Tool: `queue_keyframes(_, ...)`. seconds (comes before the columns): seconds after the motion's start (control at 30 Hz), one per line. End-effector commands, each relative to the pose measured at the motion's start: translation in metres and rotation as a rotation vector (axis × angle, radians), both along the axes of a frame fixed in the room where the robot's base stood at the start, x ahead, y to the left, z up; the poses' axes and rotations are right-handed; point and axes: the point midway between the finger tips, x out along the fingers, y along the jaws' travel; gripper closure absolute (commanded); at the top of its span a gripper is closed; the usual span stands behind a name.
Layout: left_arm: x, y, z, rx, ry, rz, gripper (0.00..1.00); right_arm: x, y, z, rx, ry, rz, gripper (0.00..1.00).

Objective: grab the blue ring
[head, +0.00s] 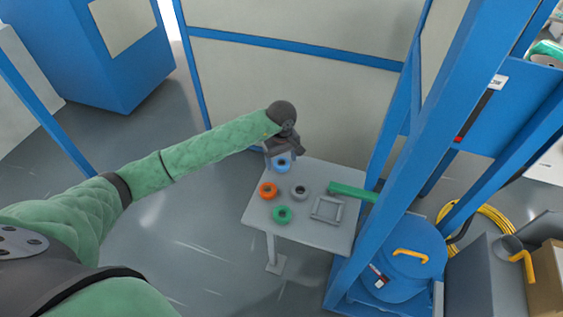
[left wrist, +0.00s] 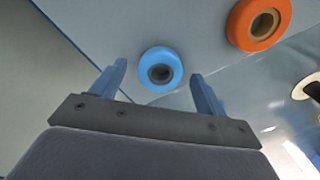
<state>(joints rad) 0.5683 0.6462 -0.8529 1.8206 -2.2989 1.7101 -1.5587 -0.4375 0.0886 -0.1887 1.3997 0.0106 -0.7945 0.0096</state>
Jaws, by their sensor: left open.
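The blue ring (head: 282,165) lies near the back left corner of the small grey table (head: 330,240). My left gripper (head: 281,150) is above it at the table's back edge and partly covers it in the head view. In the left wrist view the blue ring (left wrist: 161,69) shows between and a little beyond the two fingertips of my left gripper (left wrist: 158,72). The fingers are spread open and nothing is held. I cannot tell how high the fingertips are above the ring. My right gripper is not in view.
An orange ring (head: 268,190) is nearest the blue one and shows in the left wrist view (left wrist: 259,22). A grey ring (head: 300,192), green ring (head: 282,214) and grey square frame (head: 326,208) share the table. A green bar (head: 352,192) juts over its right side beside blue posts.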

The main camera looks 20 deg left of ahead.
Motion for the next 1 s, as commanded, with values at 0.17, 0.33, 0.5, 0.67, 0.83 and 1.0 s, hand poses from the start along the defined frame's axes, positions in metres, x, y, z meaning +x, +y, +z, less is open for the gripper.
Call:
queue_keyframes(0.17,-0.0004,-0.0001,-0.0040,0.000,0.000,0.000,0.25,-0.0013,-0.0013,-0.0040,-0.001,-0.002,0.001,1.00)
queue_keyframes(0.33,-0.0002,0.0001,-0.0040,0.000,0.000,0.000,0.27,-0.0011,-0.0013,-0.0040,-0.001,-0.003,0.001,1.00)
queue_keyframes(0.5,-0.0002,0.0001,-0.0039,0.000,0.000,0.000,0.61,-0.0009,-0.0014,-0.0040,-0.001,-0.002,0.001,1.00)
queue_keyframes(0.67,-0.0002,0.0001,-0.0037,0.000,0.000,0.000,0.74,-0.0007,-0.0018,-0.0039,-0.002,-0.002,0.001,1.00)
queue_keyframes(0.83,-0.0001,0.0001,-0.0034,0.000,0.000,0.000,0.74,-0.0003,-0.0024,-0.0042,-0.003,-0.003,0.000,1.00)
queue_keyframes(1.0,0.0008,0.0005,0.0017,0.001,-0.002,-0.001,0.74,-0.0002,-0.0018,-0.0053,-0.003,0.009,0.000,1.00)
